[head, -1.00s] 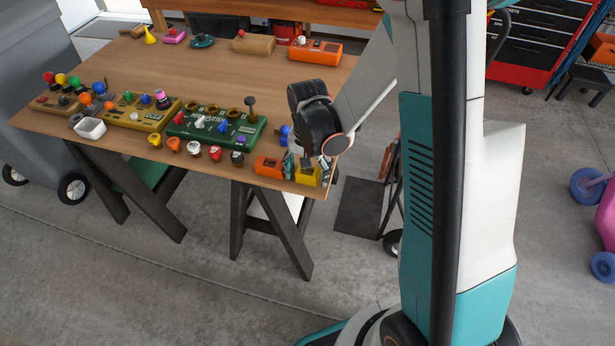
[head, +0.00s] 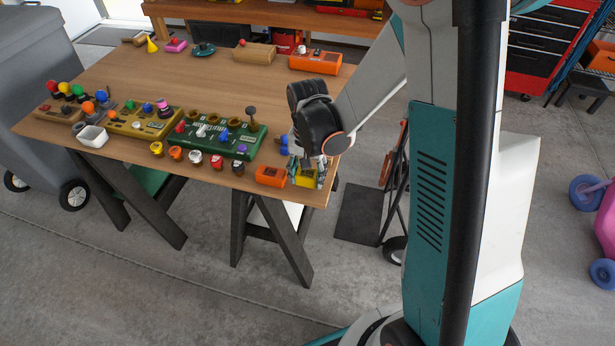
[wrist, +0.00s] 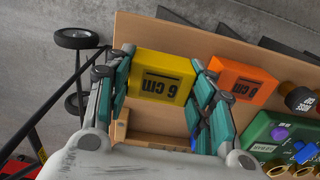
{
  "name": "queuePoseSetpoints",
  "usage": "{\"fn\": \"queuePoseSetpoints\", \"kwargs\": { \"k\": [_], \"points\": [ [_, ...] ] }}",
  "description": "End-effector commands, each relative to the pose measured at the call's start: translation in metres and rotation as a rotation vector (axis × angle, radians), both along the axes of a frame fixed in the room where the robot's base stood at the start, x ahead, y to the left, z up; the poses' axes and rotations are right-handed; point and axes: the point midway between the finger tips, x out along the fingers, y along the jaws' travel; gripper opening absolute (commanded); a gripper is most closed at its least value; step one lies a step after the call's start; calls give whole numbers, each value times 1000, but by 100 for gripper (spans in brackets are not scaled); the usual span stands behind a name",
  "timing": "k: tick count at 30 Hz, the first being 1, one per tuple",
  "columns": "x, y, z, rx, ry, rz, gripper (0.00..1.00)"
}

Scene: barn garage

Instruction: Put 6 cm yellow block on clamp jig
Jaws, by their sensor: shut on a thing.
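The yellow block (wrist: 160,78), marked "6 cm", is between the two teal-and-grey fingers of my gripper (wrist: 160,92) in the wrist view. My gripper is shut on it. In the head view my gripper (head: 306,172) is at the near right corner of the table, with the yellow block (head: 305,179) partly hidden by the fingers. I cannot tell whether the block touches the tabletop. A light wooden piece (wrist: 121,128) shows below the block in the wrist view, partly covered by my gripper; I cannot tell whether it is the clamp jig.
An orange block (wrist: 243,85) stands close beside the right finger. The green control board (head: 215,138) and several small knobs lie to the left in the head view. The table's near and right edges are close. The middle of the wooden tabletop (head: 190,82) is clear.

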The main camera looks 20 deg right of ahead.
Motion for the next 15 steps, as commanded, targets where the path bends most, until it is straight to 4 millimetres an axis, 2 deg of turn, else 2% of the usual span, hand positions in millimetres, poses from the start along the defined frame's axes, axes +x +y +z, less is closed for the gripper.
{"fn": "queuePoseSetpoints", "kwargs": {
  "k": [1, 9, 15],
  "points": [
    [0, 0, 15, 0, 0, 0, 22],
    [-1, 0, 90, 0, 0, 0, 22],
    [-1, 0, 136, 0, 0, 0, 22]
  ]
}}
